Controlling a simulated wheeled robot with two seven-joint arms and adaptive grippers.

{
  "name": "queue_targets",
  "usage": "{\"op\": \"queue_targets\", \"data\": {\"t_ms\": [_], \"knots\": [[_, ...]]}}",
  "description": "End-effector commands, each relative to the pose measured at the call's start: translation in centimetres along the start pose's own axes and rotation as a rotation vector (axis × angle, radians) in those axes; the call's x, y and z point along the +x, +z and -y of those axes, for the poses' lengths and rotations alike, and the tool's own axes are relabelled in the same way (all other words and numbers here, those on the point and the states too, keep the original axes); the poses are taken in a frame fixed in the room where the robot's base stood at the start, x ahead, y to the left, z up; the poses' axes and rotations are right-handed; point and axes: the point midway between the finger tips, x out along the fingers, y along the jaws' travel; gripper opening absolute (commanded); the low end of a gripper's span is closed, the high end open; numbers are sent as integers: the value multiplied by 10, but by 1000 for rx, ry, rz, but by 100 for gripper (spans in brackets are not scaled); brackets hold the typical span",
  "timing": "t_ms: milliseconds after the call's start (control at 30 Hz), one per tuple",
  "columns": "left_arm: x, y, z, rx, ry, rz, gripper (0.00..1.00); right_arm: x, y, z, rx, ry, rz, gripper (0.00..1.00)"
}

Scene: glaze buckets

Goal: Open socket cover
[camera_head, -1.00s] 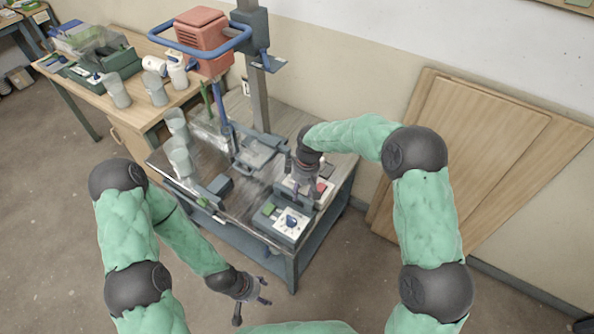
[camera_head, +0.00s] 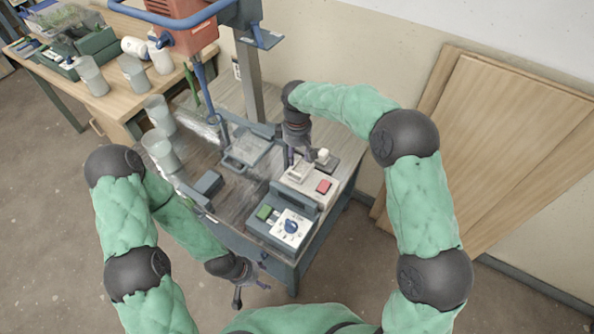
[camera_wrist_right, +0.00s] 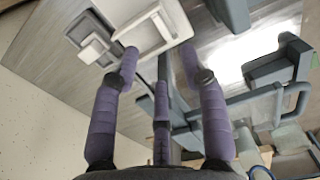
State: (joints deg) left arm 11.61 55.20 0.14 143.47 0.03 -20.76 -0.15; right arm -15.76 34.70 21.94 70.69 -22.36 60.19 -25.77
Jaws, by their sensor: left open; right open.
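A light box (camera_head: 305,189) with a red switch (camera_head: 323,186) stands on the table. A white raised part (camera_head: 299,171), which looks like the socket cover, is at its far left end. My right gripper (camera_head: 298,156) is open, just above and beyond this part. In the right wrist view, the white part (camera_wrist_right: 158,28) lies ahead of my open fingers (camera_wrist_right: 160,66); I cannot tell whether a fingertip touches it or whether the cover is raised. My left gripper (camera_head: 250,284) is open and empty, low beside the table's front edge.
A control box (camera_head: 291,226) with a blue knob and green button stands in front. A grey block with a white knob (camera_head: 322,157) is close to the right gripper. A grey clamp plate (camera_head: 246,150) and clear cups (camera_head: 158,150) are to the left.

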Motion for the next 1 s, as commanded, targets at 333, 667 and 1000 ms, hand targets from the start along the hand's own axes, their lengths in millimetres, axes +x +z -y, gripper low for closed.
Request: {"op": "queue_targets", "data": {"t_ms": [333,667,1000], "knots": [[21,-1,8,0,0,0,60,65,1,0,1,-2,3,44],[29,-1,10,0,0,0,60,92,0,0,0,-1,1,44],[28,-1,10,0,0,0,60,92,0,0,0,-1,1,30]]}}
